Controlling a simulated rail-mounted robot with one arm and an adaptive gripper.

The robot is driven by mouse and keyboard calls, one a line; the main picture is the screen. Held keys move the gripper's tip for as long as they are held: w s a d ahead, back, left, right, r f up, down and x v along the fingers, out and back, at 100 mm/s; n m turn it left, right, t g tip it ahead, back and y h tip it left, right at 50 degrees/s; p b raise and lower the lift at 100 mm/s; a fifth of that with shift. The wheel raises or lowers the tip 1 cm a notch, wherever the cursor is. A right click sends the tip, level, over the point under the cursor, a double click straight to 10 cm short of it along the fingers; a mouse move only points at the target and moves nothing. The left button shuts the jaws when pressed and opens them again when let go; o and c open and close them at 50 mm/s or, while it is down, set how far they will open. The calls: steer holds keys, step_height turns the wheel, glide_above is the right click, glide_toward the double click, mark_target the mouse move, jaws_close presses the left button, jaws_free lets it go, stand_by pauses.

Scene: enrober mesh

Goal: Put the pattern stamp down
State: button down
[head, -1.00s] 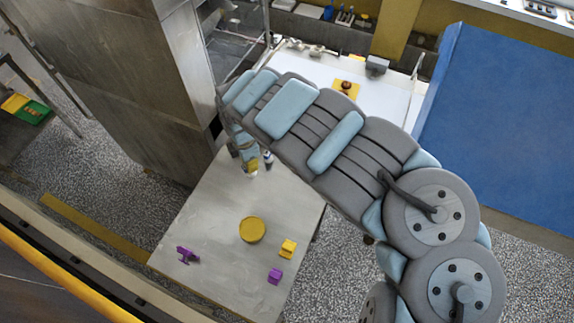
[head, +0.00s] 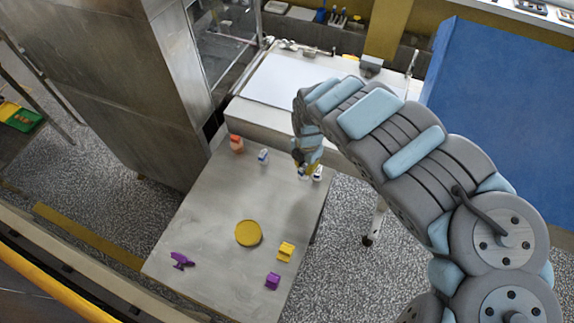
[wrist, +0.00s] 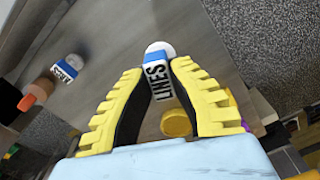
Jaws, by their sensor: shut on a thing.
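The pattern stamp (wrist: 157,76), blue and white with a label reading LINES and a rounded white end, is between the yellow ribbed fingers of my gripper (wrist: 158,85) in the wrist view. My gripper is shut on it. In the head view my gripper (head: 304,165) is over the far right part of the metal table (head: 205,215), and the stamp is mostly hidden there. I cannot tell whether the stamp touches the tabletop.
A yellow disc (head: 248,233), yellow block (head: 286,251), purple block (head: 272,281) and purple tool (head: 181,260) lie nearer.

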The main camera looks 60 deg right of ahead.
steer(key=w+d+f+b, duration=0.3)
steer(key=w+b, duration=0.2)
steer(key=b, duration=0.9)
steer(key=shift+d+f, duration=0.15)
steer(key=shift+w+d+b, duration=0.1)
steer(key=shift+b, duration=0.9)
steer(key=w+d+f, duration=0.1)
steer(key=f, duration=0.1)
steer(key=w+f+b, duration=0.1)
steer(key=w+d+f, duration=0.1)
steer(key=w+f, duration=0.1)
steer(key=shift+w+d+f, duration=0.1)
steer(key=shift+d+f, duration=0.2)
steer(key=shift+f, duration=0.05)
steer(key=shift+f+b, duration=0.3)
steer(key=shift+f, duration=1.1)
